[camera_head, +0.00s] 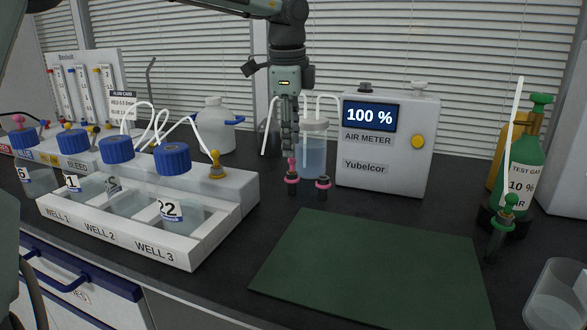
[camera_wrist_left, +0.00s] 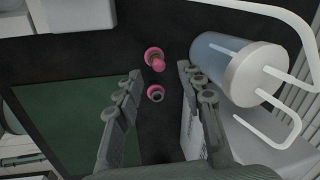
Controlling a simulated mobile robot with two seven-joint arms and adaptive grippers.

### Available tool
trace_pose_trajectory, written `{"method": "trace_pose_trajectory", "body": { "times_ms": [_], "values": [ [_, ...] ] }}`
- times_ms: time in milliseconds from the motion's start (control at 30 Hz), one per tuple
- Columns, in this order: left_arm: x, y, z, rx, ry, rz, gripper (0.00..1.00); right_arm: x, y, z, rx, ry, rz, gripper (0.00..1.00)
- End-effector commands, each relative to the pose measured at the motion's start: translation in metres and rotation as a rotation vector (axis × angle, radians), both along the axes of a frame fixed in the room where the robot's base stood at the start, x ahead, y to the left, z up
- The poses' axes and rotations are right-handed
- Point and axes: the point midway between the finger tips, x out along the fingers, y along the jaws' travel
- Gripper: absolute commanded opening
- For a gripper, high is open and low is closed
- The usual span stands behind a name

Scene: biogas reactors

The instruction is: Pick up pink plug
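Two small pink-and-dark pieces stand on the dark bench below my left gripper (camera_head: 290,148). The left one, with a taller pink top, I take as the pink plug (camera_head: 291,180); the other is a pink-ringed piece (camera_head: 323,184) just to its right. In the left wrist view, two pink pieces, one farther (camera_wrist_left: 154,57) and one nearer (camera_wrist_left: 156,93), show in the gap between the spread fingers of my left gripper (camera_wrist_left: 159,72). I cannot tell which is which there. The fingers are open and nothing is held. My right gripper is out of view.
A clear bottle with tubes (camera_head: 313,152) stands right behind the pink pieces, beside the air meter (camera_head: 388,150). A white rack of blue-capped wells (camera_head: 222,212) is at left. A green mat (camera_head: 375,268) lies in front. Green gas bottle (camera_head: 524,165) at right.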

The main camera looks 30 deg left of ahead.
Motion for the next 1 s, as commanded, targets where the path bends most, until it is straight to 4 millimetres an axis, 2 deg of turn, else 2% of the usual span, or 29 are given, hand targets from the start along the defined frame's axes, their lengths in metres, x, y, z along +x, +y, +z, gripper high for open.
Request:
{"method": "trace_pose_trajectory", "body": {
  "times_ms": [100,233,533,867,1000],
  "values": [
    [0.001,0.0,-0.019,-0.004,0.005,-0.001,0.39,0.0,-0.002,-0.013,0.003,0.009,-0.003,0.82],
    [0.004,0.002,-0.036,-0.002,0.002,0.0,0.39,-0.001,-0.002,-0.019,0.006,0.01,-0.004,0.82],
    [0.006,0.002,-0.041,0.0,-0.001,-0.001,0.39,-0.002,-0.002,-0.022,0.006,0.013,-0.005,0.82],
    [0.006,0.002,-0.041,0.0,-0.001,-0.001,0.0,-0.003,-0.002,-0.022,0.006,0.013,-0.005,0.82],
    [0.006,0.002,-0.041,0.0,-0.001,-0.001,0.0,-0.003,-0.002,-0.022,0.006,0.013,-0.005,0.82]
  ]
}}
